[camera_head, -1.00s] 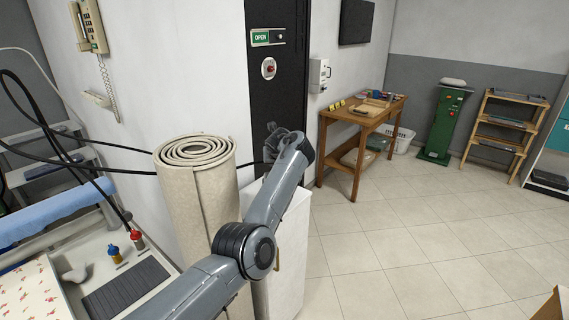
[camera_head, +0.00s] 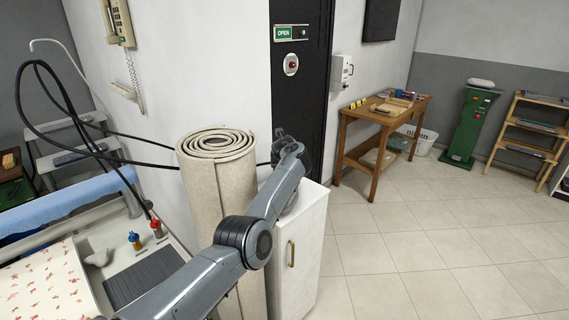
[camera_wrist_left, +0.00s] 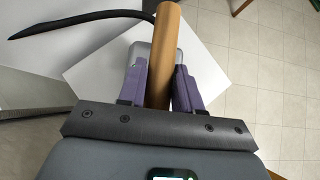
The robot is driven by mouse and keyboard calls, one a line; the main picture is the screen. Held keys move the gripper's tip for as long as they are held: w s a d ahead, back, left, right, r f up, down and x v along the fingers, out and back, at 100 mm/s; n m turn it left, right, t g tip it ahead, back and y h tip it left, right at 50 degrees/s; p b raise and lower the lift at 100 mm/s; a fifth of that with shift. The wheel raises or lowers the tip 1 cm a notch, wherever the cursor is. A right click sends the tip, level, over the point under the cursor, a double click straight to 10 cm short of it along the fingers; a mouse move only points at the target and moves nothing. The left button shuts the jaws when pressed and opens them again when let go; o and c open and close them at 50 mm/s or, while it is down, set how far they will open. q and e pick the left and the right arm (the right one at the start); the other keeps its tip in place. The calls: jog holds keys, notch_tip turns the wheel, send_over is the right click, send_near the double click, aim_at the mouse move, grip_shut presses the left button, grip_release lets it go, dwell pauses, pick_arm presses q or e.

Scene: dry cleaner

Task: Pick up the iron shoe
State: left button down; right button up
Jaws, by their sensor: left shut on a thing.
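In the left wrist view my left gripper (camera_wrist_left: 160,85) has its two purple fingers shut on an upright brown wooden handle (camera_wrist_left: 167,45). A pale grey metal part shows behind the left finger, and a black cable (camera_wrist_left: 75,20) runs off to the left. They look like parts of an iron, over a white surface. In the head view my left arm reaches to the white cabinet (camera_head: 300,245); its wrist hides the fingers and most of what they hold. I cannot make out the iron shoe for certain. My right gripper is not in view.
A rolled beige carpet (camera_head: 220,185) stands upright, close to my left arm. The ironing board (camera_head: 45,285) and a dark ribbed pad (camera_head: 142,278) lie at left. A wooden table (camera_head: 384,128) and green machine (camera_head: 470,125) stand farther back. The tiled floor at right is clear.

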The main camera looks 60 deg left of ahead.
pick_arm(q)
jog(key=shift+a+f, duration=0.1)
jog(key=shift+f, duration=0.65)
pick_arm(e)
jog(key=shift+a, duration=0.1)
pick_arm(q)
jog(key=c, duration=1.1)
grip_release()
jog(key=shift+f, duration=0.4)
jog(key=o, duration=0.3)
jog(key=shift+w+r, duration=0.15)
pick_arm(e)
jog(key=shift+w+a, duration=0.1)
